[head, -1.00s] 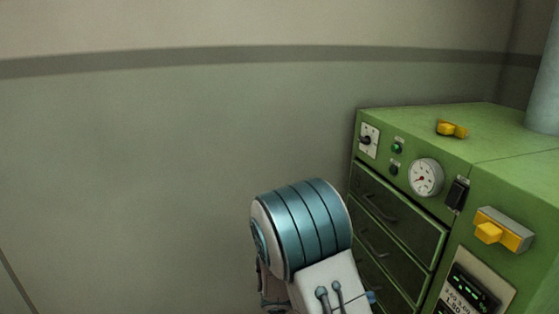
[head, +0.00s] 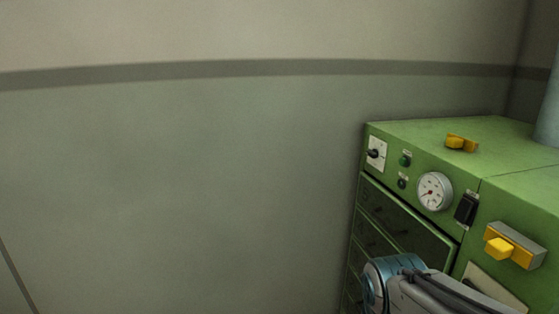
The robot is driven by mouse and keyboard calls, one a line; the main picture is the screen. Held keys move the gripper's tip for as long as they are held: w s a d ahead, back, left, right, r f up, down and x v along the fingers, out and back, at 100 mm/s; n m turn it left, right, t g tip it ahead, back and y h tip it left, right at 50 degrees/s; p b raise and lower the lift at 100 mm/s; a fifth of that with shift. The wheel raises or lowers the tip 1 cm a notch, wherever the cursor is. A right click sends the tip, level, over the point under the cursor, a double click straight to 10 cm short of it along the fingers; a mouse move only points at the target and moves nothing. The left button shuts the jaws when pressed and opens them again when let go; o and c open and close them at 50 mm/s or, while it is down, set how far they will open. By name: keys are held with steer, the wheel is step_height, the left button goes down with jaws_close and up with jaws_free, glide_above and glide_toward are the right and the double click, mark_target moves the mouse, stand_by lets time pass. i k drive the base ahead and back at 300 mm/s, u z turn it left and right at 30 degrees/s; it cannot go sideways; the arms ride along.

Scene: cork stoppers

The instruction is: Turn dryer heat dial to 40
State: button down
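The green dryer cabinet (head: 430,140) stands at the right of the head view. On its front is a white round gauge (head: 434,191) with a needle; its numbers are too small to read. A black knob or lever on a white plate (head: 376,153) sits at the front's upper left. I cannot tell which part is the heat dial. My arm, with blue bands, rises at the bottom right in front of the cabinet. My gripper is not in view.
A yellow handle on a grey block (head: 514,246) sticks out of the cabinet's right part. A black switch (head: 466,209) is beside the gauge, and a green button (head: 405,160) is left of it. A yellow piece (head: 461,143) lies on top. A pale pipe (head: 549,105) rises behind.

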mark_target(373, 154)
steer(key=k, duration=0.4)
steer(key=u, duration=1.2)
steer(key=i, duration=0.6)
steer(key=z, duration=0.85)
steer(key=i, duration=0.45)
steer(key=z, duration=0.5)
